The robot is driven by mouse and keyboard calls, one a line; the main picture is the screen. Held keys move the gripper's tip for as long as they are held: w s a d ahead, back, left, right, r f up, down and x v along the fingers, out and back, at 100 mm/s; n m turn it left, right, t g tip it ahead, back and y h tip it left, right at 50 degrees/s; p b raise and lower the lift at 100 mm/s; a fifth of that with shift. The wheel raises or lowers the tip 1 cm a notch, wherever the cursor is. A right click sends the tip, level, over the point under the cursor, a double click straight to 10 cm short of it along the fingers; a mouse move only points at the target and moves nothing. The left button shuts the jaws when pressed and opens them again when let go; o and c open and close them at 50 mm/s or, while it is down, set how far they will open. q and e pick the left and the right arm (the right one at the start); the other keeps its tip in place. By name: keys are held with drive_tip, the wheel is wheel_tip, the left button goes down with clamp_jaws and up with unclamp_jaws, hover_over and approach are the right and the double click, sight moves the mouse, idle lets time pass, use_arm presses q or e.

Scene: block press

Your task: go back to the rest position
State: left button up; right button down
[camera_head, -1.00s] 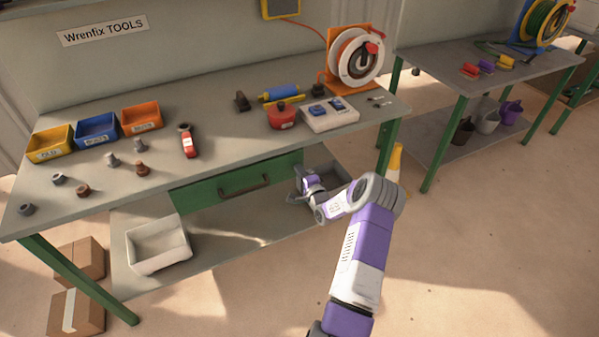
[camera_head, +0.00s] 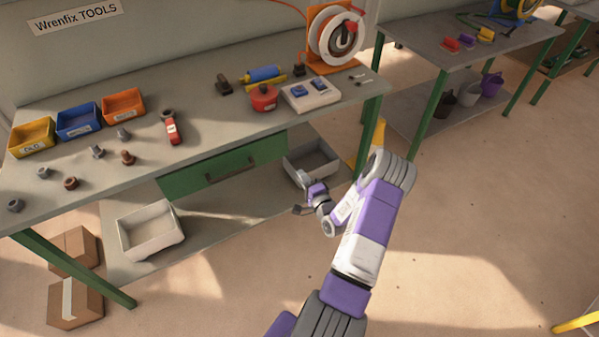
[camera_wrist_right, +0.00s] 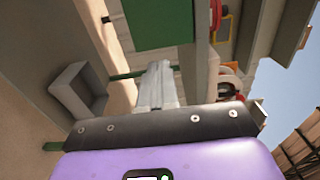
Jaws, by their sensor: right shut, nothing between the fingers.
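My right gripper (camera_head: 301,209) is at the end of my purple and white arm, in front of the workbench and below its top. Its fingers are shut and empty, and they also show in the right wrist view (camera_wrist_right: 157,88). It is beside the lower shelf, just in front of a grey tray (camera_head: 296,173); whether it touches anything cannot be told. My left gripper is not in view.
The workbench (camera_head: 215,135) carries coloured bins, loose bolts and nuts, a red-handled tool (camera_head: 172,130), a red pot (camera_head: 263,99) and a switch box (camera_head: 311,95). A white bin (camera_head: 151,231) sits on the lower shelf. Open floor lies to the right.

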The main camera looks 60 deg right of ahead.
drive_tip(key=shift+s+a, duration=0.1)
drive_tip(key=shift+s, duration=0.1)
drive_tip(key=w+a+f+n+g+y, duration=0.2)
drive_tip(key=a+f+n+y, duration=0.15)
drive_tip(key=a, duration=0.55)
drive_tip(key=w+a+f+n+g+y+p, duration=0.1)
drive_tip(key=w+a+f+n+g+y, duration=0.2)
drive_tip(key=a, duration=0.6)
drive_tip(key=w+a+f+n+g+y, duration=0.1)
drive_tip(key=w+a+f+n+y, duration=0.2)
drive_tip(key=a, duration=0.6)
drive_tip(key=s+a+f+n+g+y+p, duration=0.1)
drive_tip(key=s+a+f+n+g+y, duration=0.1)
drive_tip(key=s+a+n+g, duration=0.7)
drive_tip(key=s+a+n, duration=0.2)
drive_tip(key=s+a, duration=0.6)
drive_tip(key=a, duration=0.2)
drive_tip(key=shift+f+g, duration=0.3)
drive_tip(key=shift+a+y, duration=0.1)
drive_tip(key=shift+y, duration=0.15)
